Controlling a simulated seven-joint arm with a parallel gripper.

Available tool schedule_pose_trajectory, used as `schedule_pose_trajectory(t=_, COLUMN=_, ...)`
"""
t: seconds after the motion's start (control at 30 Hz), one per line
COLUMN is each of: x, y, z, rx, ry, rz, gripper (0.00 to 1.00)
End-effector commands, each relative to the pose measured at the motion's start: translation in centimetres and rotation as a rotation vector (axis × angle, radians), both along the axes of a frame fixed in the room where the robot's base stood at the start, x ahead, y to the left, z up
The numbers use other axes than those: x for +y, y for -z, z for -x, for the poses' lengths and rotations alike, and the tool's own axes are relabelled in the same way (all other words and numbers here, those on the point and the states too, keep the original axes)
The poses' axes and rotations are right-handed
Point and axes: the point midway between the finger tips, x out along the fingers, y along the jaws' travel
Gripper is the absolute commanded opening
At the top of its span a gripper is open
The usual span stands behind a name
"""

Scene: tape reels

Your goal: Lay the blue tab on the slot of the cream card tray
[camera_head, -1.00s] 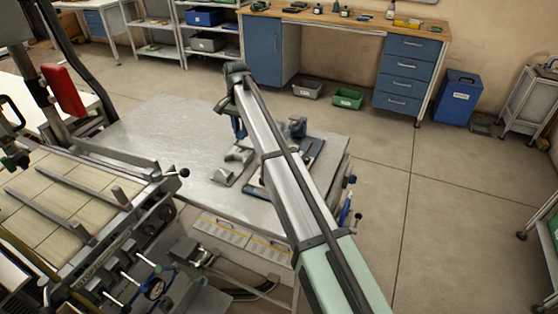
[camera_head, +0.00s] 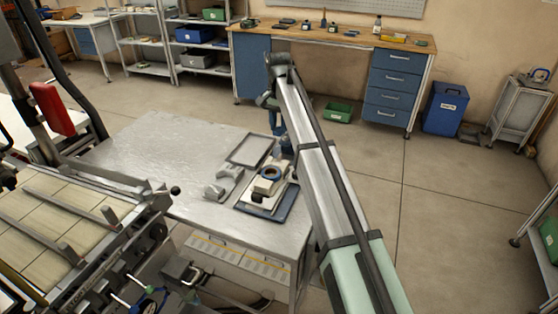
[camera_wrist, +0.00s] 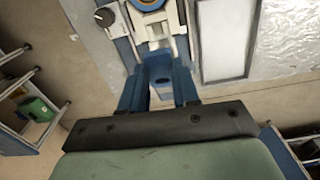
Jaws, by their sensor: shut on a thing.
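My gripper (camera_wrist: 158,78) points down over the metal table in the wrist view. Its blue fingers are shut on a small blue piece, which looks like the blue tab (camera_wrist: 160,70). In the head view its fingers (camera_head: 275,122) hang above the table's back right part, and the tab cannot be made out. A cream holder (camera_head: 258,198) with a blue-rimmed reel (camera_head: 271,173) lies on a dark blue base. It shows beyond the fingertips in the wrist view (camera_wrist: 174,20). I cannot tell the slot, or whether this holder is the card tray.
A flat, pale, dark-rimmed tray (camera_head: 232,161) lies behind the holder. Grey metal pieces (camera_head: 222,185) stand left of it. The metal table (camera_head: 165,150) is clear at the left. A machine with rollers (camera_head: 60,225) adjoins its front left.

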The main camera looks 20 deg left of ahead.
Motion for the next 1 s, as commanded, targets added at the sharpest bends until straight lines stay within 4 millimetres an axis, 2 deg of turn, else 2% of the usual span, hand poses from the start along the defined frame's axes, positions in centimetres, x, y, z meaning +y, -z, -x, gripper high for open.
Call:
schedule_pose_trajectory(t=0.23, x=-0.1, y=0.9, z=0.2, rx=-0.001, ry=-0.061, rz=0.001, gripper=0.08)
schedule_pose_trajectory(t=0.53, x=-0.2, y=5.4, z=0.2, rx=0.000, ry=-0.061, rz=0.002, gripper=0.08)
schedule_pose_trajectory(t=0.77, x=-0.1, y=7.1, z=0.2, rx=-0.001, ry=-0.060, rz=0.001, gripper=0.08)
schedule_pose_trajectory(t=1.0, x=-0.1, y=9.9, z=0.2, rx=-0.001, ry=-0.060, rz=0.001, gripper=0.08)
